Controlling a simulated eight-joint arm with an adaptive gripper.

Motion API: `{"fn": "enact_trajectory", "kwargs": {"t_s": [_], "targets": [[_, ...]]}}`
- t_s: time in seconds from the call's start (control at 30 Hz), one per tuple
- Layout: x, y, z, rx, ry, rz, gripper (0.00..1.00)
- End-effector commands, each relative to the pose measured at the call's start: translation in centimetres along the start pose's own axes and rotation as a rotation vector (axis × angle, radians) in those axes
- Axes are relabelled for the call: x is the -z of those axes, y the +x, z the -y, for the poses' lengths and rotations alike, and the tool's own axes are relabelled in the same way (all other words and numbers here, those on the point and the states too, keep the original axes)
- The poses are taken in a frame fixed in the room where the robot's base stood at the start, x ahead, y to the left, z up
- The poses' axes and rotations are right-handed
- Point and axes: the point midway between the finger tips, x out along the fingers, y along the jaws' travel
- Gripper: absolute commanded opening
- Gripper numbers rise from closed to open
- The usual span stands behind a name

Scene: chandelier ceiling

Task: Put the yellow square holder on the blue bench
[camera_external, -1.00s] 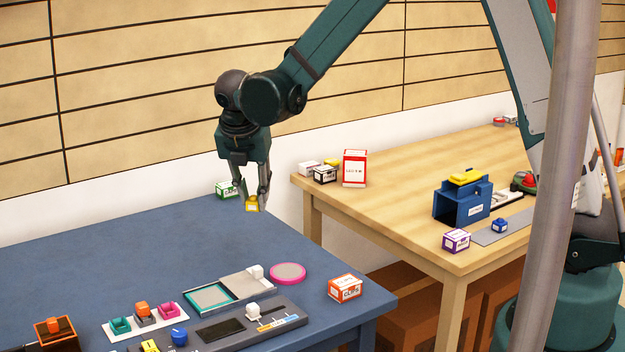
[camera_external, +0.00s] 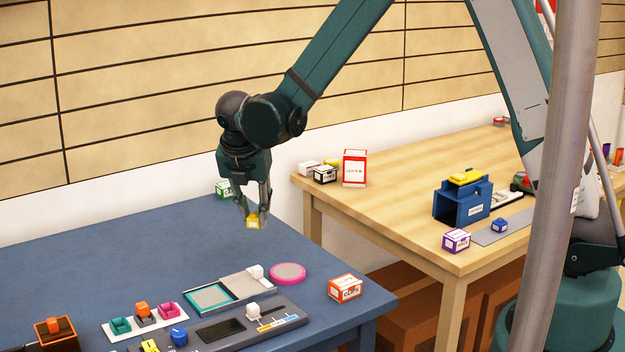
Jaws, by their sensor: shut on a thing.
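The yellow square holder (camera_external: 253,221) is small and hangs between the fingertips of my gripper (camera_external: 254,214). My gripper points down and is shut on it. The holder looks a little above the blue bench (camera_external: 130,255), over its far right part; I cannot tell the exact gap. The fingers hide part of the holder.
An orange box (camera_external: 345,288), a pink round dish (camera_external: 288,273) and a grey tray (camera_external: 247,284) lie nearer the front. The bench's middle is clear. A wooden table (camera_external: 400,195) stands at right.

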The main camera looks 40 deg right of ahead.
Motion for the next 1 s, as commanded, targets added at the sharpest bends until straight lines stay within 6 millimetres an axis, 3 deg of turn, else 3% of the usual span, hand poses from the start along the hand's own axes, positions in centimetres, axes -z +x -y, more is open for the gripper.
{"fn": "enact_trajectory", "kwargs": {"t_s": [0.2, 0.63, 1.0], "targets": [[0.7, 1.8, 0.0, 0.000, 0.000, 0.000, 0.11], [0.9, 2.1, 0.0, 0.000, 0.000, 0.000, 0.11], [2.1, 5.1, 0.0, 0.000, 0.000, 0.000, 0.11]]}}
